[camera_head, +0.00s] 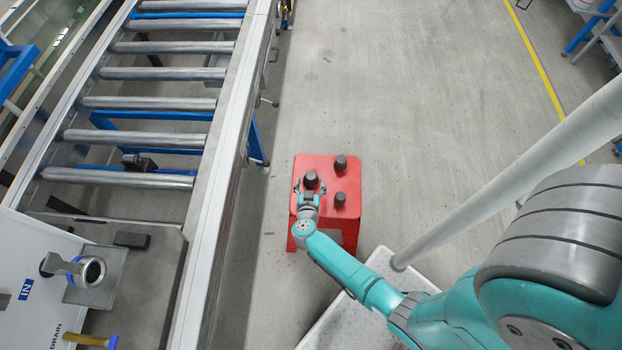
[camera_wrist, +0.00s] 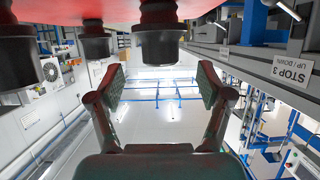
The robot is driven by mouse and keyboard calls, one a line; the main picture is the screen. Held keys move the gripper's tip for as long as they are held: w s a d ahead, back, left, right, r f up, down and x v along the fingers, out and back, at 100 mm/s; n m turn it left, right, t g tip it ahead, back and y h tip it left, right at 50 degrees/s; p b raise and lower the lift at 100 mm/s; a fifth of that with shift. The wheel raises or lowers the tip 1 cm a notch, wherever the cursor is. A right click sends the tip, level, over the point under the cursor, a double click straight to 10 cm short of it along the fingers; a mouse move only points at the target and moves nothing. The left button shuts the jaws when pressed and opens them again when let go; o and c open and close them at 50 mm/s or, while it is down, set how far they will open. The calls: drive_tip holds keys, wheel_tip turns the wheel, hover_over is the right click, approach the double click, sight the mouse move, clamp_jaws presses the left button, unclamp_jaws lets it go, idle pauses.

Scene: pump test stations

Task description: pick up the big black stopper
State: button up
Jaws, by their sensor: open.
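The big black stopper (camera_head: 311,179) stands upright on the left part of the red block (camera_head: 351,181) in the head view. My gripper (camera_head: 310,187) is open, its fingers spread to either side of this stopper. In the wrist view the red block (camera_wrist: 60,10) runs along the top and the stoppers point downward from it. The big stopper (camera_wrist: 159,42) is at top centre there, above the gap between my open fingertips (camera_wrist: 161,83). Nothing is held, and I cannot tell whether a finger touches the stopper.
Two other black stoppers stand on the block's right side, one farther back (camera_head: 341,163) and one nearer (camera_head: 340,199). A roller conveyor (camera_head: 150,103) with a metal side rail is to the left. Grey floor (camera_head: 420,90) is open behind the block.

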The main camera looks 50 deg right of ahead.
sight(311, 176)
drive_tip(key=x, duration=0.4)
drive_tip(key=shift+w+d, duration=0.15)
drive_tip(key=c, duration=1)
drive_tip(key=shift+r, duration=0.2)
drive_tip(key=shift+c, duration=0.2)
